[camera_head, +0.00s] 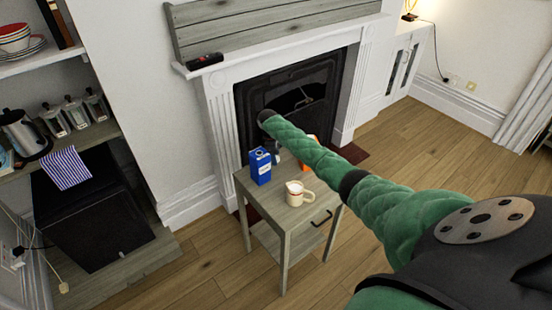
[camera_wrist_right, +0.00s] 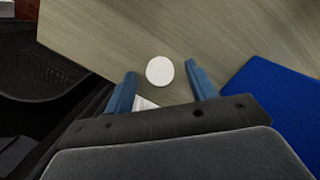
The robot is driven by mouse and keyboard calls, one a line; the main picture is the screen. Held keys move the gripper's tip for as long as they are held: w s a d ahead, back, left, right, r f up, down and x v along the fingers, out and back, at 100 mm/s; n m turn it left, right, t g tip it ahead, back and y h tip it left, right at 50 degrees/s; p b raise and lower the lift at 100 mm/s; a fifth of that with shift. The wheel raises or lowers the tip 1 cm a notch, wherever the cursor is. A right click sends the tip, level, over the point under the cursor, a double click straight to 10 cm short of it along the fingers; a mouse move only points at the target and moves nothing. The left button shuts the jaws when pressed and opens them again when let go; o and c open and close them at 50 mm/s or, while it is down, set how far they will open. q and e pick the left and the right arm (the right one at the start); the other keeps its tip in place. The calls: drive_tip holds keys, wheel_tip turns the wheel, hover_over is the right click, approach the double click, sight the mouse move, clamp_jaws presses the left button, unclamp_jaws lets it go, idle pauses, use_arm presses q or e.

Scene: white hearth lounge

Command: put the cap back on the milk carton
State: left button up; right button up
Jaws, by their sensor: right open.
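The blue milk carton (camera_head: 260,166) stands upright at the back left of the small grey wooden table (camera_head: 263,187). It also fills the right side of the right wrist view (camera_wrist_right: 270,110). A white round cap (camera_wrist_right: 160,71) lies on the table top in the wrist view. It shows between and slightly beyond the fingertips of my right gripper (camera_wrist_right: 160,80). This gripper is open, with blue fingers apart and nothing held. In the head view, my green right arm hides most of the gripper and the cap. My left gripper is out of view.
A cream jug (camera_head: 297,193) with white contents stands near the table's front. An orange object (camera_head: 306,140) is partly hidden behind my arm. The fireplace (camera_head: 290,95) is close behind the table. A small white patch (camera_wrist_right: 145,103) shows between the fingers. The table's front left is clear.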

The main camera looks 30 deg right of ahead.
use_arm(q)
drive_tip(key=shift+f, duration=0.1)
use_arm(e)
drive_tip(key=shift+f, duration=0.1)
drive_tip(key=c, duration=1.1)
drive_tip(key=shift+o, duration=0.2)
drive_tip(key=shift+r, duration=0.35)
use_arm(q)
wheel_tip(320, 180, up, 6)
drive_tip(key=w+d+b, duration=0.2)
drive_tip(key=b, duration=0.1)
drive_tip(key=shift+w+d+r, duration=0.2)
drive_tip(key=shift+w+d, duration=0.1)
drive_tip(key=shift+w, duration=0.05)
use_arm(e)
wheel_tip(320, 180, up, 9)
drive_tip(key=shift+r, duration=0.2)
